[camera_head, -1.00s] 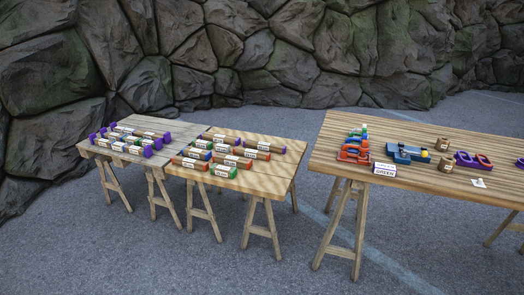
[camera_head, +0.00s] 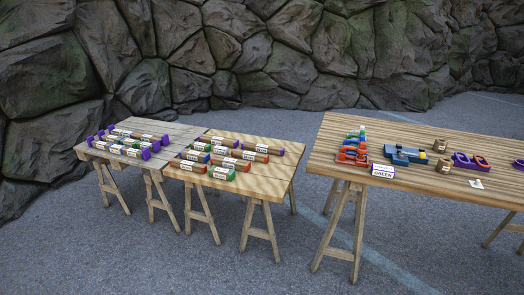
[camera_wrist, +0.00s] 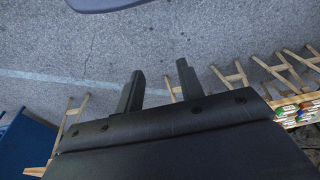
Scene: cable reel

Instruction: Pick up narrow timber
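Several short timber-like pieces with white labels lie on two small trestle tables in the head view. On the left grey table (camera_head: 164,122), pieces with purple ends (camera_head: 125,140) lie in rows. On the middle light-wood table (camera_head: 262,187), brown pieces with red, blue, green and purple ends (camera_head: 237,164) lie in rows. The labels are too small to read, so I cannot tell which piece is the narrow timber. My gripper (camera_wrist: 160,85) shows in the wrist view with its two fingers apart and nothing between them, above the pavement.
A rock wall stands behind. Open pavement lies in front, with a gap between tables.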

